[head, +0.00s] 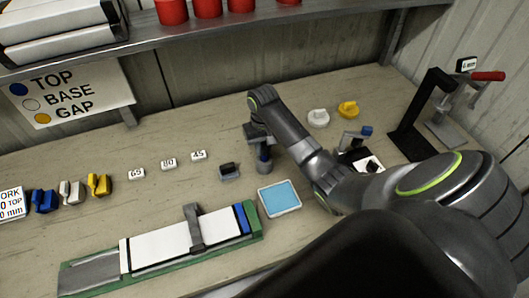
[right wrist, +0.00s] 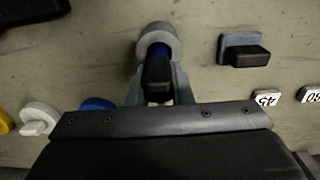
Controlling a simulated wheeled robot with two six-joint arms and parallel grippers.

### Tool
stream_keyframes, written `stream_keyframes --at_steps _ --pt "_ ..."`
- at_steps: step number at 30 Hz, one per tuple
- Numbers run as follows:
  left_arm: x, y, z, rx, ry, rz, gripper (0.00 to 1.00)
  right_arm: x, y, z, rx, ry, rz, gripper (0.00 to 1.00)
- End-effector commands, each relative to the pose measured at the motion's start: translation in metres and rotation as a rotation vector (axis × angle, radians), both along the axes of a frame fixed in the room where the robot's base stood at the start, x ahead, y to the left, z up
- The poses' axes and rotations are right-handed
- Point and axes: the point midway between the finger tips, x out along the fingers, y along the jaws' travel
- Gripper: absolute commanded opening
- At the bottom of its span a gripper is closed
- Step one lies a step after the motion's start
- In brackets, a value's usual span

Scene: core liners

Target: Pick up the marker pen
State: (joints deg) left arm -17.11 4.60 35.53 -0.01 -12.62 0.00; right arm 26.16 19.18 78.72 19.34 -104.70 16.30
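The marker pen (right wrist: 158,75) has a black end and a blue part and stands in a round grey holder (right wrist: 163,40). In the head view the pen (head: 264,152) shows as a small dark blue piece just below my right gripper (head: 258,136). In the right wrist view the two fingers of my right gripper (right wrist: 159,88) lie on either side of the pen's black end, close to it. I cannot tell whether they touch it. The lower pen is hidden in the holder. My left gripper is not in view.
A grey block with a black top (head: 230,171) stands close left of the holder. A blue-topped tray (head: 279,198) lies in front, and a green-edged rack (head: 72,290) lies front left. A black stand with a red handle (head: 425,110) is at right. A shelf edge (head: 200,34) runs above the back.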

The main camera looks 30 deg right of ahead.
Motion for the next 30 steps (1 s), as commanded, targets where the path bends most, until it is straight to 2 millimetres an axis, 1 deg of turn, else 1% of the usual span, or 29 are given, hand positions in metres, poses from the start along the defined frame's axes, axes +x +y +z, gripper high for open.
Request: stream_keyframes --at_steps 1,3,4,11,14,17,20,21,22,24,26,30 --pt "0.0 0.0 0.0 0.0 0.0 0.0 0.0 0.0 0.0 0.0 0.0 0.0 0.0 0.11" --pt "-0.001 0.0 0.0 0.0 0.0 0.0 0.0 0.0 0.0 0.0 0.0 0.0 0.0 0.02" --pt "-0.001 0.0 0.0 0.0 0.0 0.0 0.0 0.0 0.0 0.0 0.0 0.0 0.0 0.0" --pt "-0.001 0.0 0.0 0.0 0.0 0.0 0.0 0.0 0.0 0.001 0.0 -0.001 0.0 0.0" --pt "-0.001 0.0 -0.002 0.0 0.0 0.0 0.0 0.001 -0.001 0.006 -0.001 -0.003 0.0 0.0" --pt "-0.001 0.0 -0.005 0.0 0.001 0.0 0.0 0.002 -0.001 0.019 -0.001 -0.006 0.001 0.0" --pt "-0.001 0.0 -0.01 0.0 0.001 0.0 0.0 0.002 -0.001 0.041 -0.003 -0.009 0.001 0.0" --pt "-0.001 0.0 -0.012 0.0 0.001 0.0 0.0 0.002 -0.001 0.05 -0.003 -0.009 0.002 0.0" --pt "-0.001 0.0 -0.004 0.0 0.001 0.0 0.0 0.001 -0.001 0.062 -0.002 -0.006 0.001 0.0" --pt "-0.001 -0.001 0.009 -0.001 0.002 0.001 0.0 0.001 0.0 0.076 0.0 -0.002 0.0 0.0" --pt "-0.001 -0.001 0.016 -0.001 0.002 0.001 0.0 0.001 0.0 0.085 0.0 -0.001 -0.001 0.0" --pt "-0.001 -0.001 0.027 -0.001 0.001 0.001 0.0 0.0 0.0 0.095 0.0 0.0 -0.001 0.0"
